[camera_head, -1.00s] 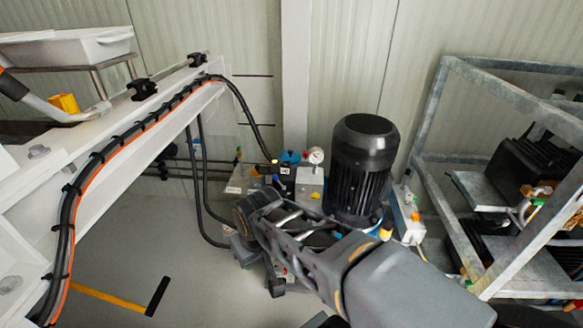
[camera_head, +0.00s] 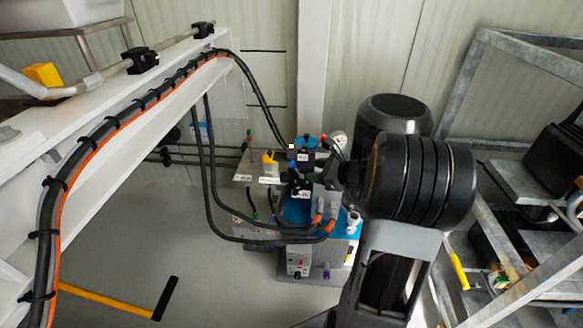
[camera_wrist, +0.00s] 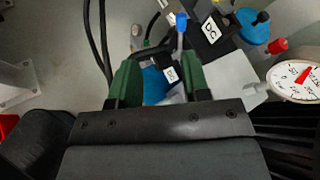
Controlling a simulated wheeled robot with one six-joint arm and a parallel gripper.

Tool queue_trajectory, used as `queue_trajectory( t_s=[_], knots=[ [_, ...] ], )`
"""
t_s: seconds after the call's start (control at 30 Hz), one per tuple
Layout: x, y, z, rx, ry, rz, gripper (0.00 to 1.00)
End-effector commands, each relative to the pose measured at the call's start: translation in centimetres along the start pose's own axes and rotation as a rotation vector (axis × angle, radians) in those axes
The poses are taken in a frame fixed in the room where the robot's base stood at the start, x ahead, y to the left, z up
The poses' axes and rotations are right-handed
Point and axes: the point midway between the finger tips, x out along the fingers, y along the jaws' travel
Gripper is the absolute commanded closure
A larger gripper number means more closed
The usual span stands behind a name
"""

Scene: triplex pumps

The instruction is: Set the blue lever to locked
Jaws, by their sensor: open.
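The blue lever (camera_wrist: 181,27) is a small blue handle standing on a black valve block (camera_wrist: 170,74) with a white label, on the pump unit. It also shows in the head view (camera_head: 292,166), just left of my gripper. In the wrist view my gripper (camera_wrist: 160,68) has its two green fingers apart with nothing held between them. The lever is just beyond the right finger's tip, apart from it as far as I can see. In the head view my fingers are small and partly hidden by my wrist. I cannot tell the lever's locked mark.
A round gauge (camera_wrist: 301,79) and a blue cap (camera_wrist: 251,24) stand to the right of the lever. Black hoses (camera_head: 213,170) hang at the left. A metal frame (camera_head: 480,80) is at the right.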

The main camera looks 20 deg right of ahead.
Motion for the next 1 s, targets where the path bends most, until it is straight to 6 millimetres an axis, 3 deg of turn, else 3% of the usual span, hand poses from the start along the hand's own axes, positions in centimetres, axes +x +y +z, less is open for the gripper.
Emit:
queue_trajectory(
  t_s=[0.17, 0.7, 1.0],
  knots=[
    [0.5, -1.9, -1.5, 0.102, -0.024, -0.079, 0.57],
    [10.1, -2.7, -1.4, 0.107, -0.027, -0.081, 0.57],
    [13.0, -3.0, -1.2, 0.107, -0.026, -0.082, 0.57]
  ],
)
